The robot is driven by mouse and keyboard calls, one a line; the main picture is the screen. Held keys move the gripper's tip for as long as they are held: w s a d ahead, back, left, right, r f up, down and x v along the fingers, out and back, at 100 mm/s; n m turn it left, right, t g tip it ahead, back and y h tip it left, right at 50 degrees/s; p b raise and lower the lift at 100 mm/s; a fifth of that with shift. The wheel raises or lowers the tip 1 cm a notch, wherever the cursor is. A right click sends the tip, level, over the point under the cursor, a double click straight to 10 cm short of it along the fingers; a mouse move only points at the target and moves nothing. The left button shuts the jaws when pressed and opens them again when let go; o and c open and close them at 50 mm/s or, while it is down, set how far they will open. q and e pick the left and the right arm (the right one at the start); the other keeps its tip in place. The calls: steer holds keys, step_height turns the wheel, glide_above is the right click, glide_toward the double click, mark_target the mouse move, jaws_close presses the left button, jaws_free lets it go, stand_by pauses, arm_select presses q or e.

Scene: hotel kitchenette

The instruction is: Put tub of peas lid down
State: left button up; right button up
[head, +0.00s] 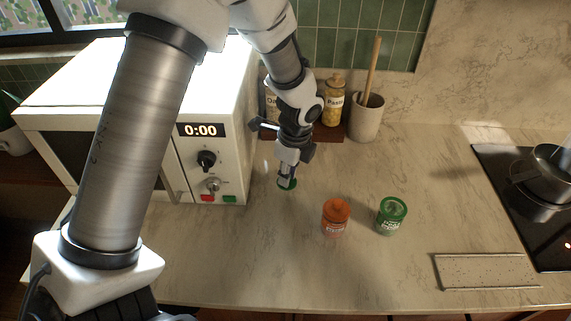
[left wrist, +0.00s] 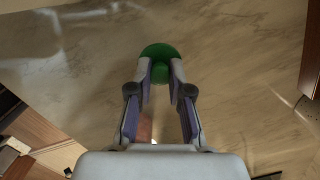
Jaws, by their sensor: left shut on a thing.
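A green lid (head: 287,184) is between the fingers of my left gripper (head: 288,176), on or just above the counter by the microwave. In the left wrist view the round green lid (left wrist: 157,62) shows beyond the fingertips, and the left gripper (left wrist: 160,75) is shut on its raised middle part. I cannot tell whether the lid touches the counter. The green tub of peas (head: 391,216) stands upright to the right, apart from the gripper, with its top looking uncovered. My right gripper is not in view.
An orange tub (head: 336,217) stands between the lid and the green tub. The microwave (head: 210,130) is close at left. Jars (head: 333,103) and a utensil crock (head: 366,118) stand behind. A speckled board (head: 486,271) and the hob (head: 530,205) are at right. The front counter is clear.

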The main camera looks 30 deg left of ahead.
arm_select(q)
steer(key=w+a, duration=0.1)
steer(key=w+a+p, duration=0.1)
steer(key=w, duration=0.1)
steer(key=w+a, duration=0.1)
steer(key=shift+w+f, duration=0.1)
steer(key=shift+w, duration=0.15)
steer(key=shift+w+a+f, duration=0.2)
steer(key=shift+a, duration=0.05)
step_height(320, 180, down, 2)
steer(key=shift+f+p, duration=0.25)
steer(key=shift+p, duration=0.55)
steer(key=shift+d+f, duration=0.1)
steer(key=shift+f, duration=0.35)
steer(key=o, duration=0.8)
steer(key=shift+f, duration=0.1)
steer(key=shift+c, duration=0.2)
step_height(320, 180, up, 12)
steer(key=d+b, duration=0.1)
steer(key=b, duration=0.1)
steer(key=shift+d, duration=0.2)
